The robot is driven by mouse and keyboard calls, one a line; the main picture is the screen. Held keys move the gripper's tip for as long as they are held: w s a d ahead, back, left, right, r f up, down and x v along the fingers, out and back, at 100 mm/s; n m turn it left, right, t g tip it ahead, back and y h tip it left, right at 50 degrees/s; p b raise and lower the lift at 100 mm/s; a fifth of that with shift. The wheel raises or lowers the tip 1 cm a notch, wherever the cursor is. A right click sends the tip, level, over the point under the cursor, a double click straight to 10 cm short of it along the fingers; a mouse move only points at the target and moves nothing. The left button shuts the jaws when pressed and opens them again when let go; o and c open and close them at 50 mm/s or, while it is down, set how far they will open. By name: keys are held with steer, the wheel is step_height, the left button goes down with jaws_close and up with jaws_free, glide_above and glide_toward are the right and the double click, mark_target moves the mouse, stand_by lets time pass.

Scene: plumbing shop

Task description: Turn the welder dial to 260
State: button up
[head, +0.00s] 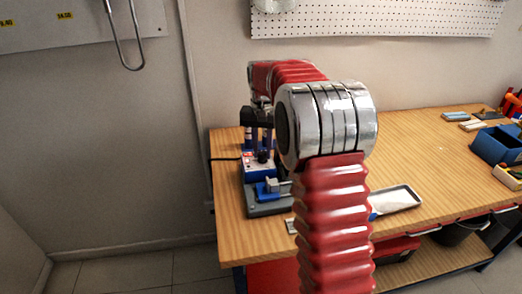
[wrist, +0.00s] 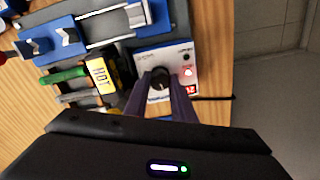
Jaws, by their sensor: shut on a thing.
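The welder is a blue unit with a white control panel (wrist: 152,60), on a dark base at the left end of the workbench. In the wrist view its round black dial (wrist: 160,77) sits between the purple fingers of my gripper (wrist: 162,84), which is shut on it. A red lit display (wrist: 190,90) shows right of the dial; its number is partly hidden by a finger, so I cannot read it. In the head view my gripper (head: 258,140) points down at the welder's panel (head: 260,163); the dial is hard to make out there.
A yellow "HOT" label (wrist: 101,74) stands beside the panel, with a blue clamp (wrist: 54,40) farther left. The wooden bench (head: 420,150) holds a grey tray (head: 396,200) and blue bins (head: 497,145). A black cable (head: 224,159) runs off the left edge.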

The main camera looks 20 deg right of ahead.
mark_target(262, 152)
steer(key=shift+a+m, duration=0.1)
steer(key=shift+m, duration=1.2)
steer(key=o, duration=1)
steer(key=shift+r, duration=0.15)
step_height(262, 152, up, 14)
steer(key=shift+f, duration=0.25)
steer(key=shift+w, duration=0.1)
